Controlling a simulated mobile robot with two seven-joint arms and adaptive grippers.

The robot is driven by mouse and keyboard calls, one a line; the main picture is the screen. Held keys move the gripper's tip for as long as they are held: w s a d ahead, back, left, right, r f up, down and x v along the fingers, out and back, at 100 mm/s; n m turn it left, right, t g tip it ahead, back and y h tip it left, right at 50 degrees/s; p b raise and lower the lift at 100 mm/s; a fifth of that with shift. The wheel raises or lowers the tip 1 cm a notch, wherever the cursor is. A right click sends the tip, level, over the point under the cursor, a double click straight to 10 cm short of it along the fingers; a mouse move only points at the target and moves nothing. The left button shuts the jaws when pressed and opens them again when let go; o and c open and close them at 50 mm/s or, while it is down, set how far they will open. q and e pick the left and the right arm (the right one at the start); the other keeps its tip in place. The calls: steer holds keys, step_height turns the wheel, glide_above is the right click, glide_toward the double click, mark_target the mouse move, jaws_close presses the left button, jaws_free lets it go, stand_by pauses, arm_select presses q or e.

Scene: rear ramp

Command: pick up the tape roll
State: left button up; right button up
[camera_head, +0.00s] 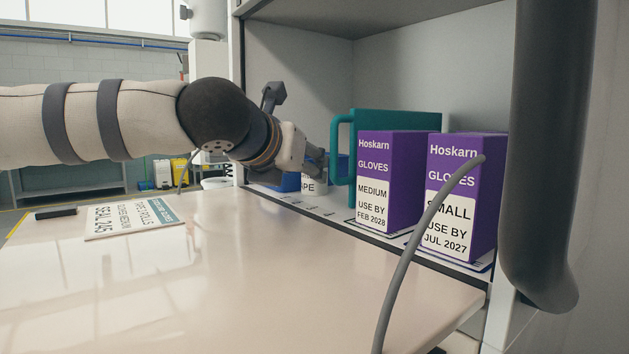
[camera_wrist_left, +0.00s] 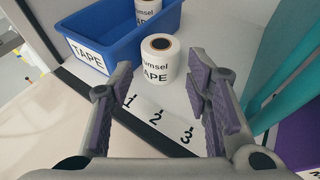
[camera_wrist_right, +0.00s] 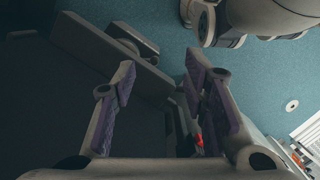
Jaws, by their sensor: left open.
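A white tape roll (camera_wrist_left: 158,62) with black lettering stands upright on the shelf in the left wrist view. It shows between and beyond the fingers of my open, empty left gripper (camera_wrist_left: 160,78). A second roll (camera_wrist_left: 148,9) sits in a blue bin (camera_wrist_left: 95,50) labelled TAPE, just behind it. In the head view, my left gripper (camera_head: 316,163) is in front of the shelf and hides most of the bin; part of a tape label (camera_head: 309,186) shows below it. My right gripper (camera_wrist_right: 160,78) is open with nothing between its fingers in the right wrist view.
A teal holder (camera_head: 395,120) and two purple glove boxes (camera_head: 388,165) (camera_head: 482,195) stand right of the tape. The shelf strip carries numbers (camera_wrist_left: 157,118). A sign (camera_head: 133,216) and a small dark block (camera_head: 56,212) lie on the otherwise clear table (camera_head: 220,290).

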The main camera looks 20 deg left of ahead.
mark_target(311, 187)
arm_select(q)
steer(key=x, duration=0.4)
steer(key=shift+w+d+r, duration=0.1)
steer(key=shift+w+r, duration=0.1)
steer(key=shift+w, duration=0.25)
steer(key=c, duration=0.7)
